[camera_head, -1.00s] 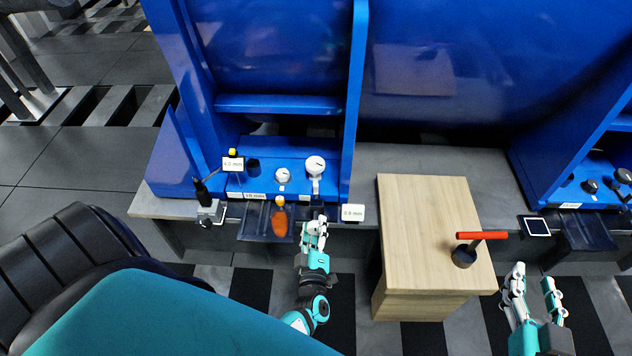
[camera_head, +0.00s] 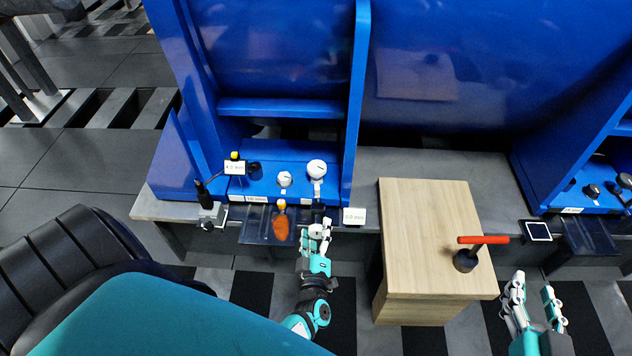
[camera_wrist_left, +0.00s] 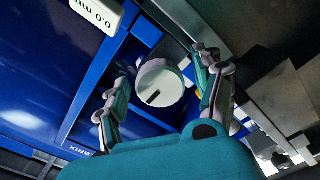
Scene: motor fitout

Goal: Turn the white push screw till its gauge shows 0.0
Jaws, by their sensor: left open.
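A white round knob (camera_wrist_left: 160,85) with a dark slot shows between the fingers of my left gripper (camera_wrist_left: 158,78) in the left wrist view. The fingers stand open on both sides of it, with gaps. In the head view my left gripper (camera_head: 319,224) is at the bench edge, below the white dial knob (camera_head: 316,168). I cannot tell which white knob in the head view is the one in the wrist view. A white gauge label (camera_head: 354,216) right of the gripper reads 0.0 mm, also in the wrist view (camera_wrist_left: 97,14). My right gripper (camera_head: 534,285) is open and empty.
A second label (camera_head: 235,168) reads about 4.0 mm. A smaller white knob (camera_head: 285,180) stands on the blue rack.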

